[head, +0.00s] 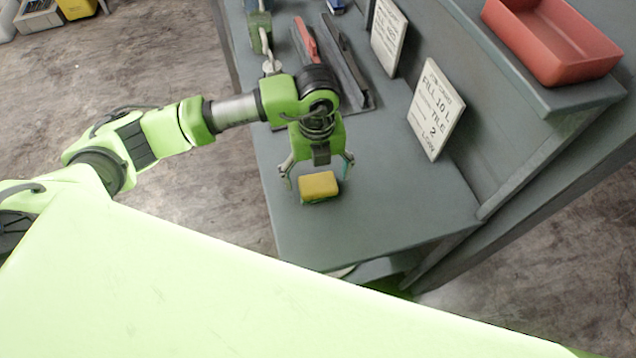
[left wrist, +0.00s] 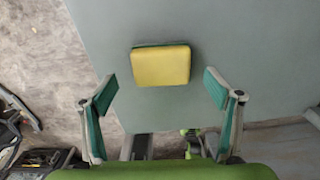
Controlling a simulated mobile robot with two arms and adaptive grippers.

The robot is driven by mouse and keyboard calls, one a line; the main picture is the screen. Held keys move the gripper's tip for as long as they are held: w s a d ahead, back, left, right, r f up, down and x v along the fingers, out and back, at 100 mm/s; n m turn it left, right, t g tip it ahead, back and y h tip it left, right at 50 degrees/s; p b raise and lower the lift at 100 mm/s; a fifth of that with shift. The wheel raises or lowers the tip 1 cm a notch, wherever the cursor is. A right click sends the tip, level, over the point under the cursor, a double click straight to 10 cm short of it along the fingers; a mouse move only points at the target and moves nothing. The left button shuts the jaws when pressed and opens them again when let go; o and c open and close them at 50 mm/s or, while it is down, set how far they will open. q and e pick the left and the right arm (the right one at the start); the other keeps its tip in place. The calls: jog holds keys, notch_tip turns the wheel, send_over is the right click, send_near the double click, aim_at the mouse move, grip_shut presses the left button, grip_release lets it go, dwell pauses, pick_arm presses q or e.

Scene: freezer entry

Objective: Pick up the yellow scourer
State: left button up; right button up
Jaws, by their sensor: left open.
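The yellow scourer (head: 319,186) lies on the grey bench top near its front left edge, with a thin green layer under the yellow. It also shows in the left wrist view (left wrist: 161,66), with the green layer along its far edge. My left gripper (head: 317,176) is open above the bench, its fingers to either side of the scourer in the head view. In the left wrist view the fingertips (left wrist: 160,84) are spread wider than the scourer, which lies between and slightly beyond them, touching neither. My right gripper is not in view.
A red-handled tool (head: 305,42) and a dark tray (head: 345,65) lie farther back on the bench. Two printed signs (head: 436,108) lean at the right. A red bin (head: 552,40) sits on the raised shelf. The bench right of the scourer is clear.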

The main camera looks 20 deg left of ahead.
aim_at(318, 183)
pick_arm(q)
notch_tip(318, 183, down, 4)
jog(key=shift+w+r+p, duration=0.1)
jog(key=shift+r+p, duration=0.1)
jog(key=shift+p, duration=0.45)
jog(key=shift+f, duration=0.35)
jog(key=shift+c, duration=0.7)
jog(key=c, duration=1)
jog(key=shift+c, duration=0.2)
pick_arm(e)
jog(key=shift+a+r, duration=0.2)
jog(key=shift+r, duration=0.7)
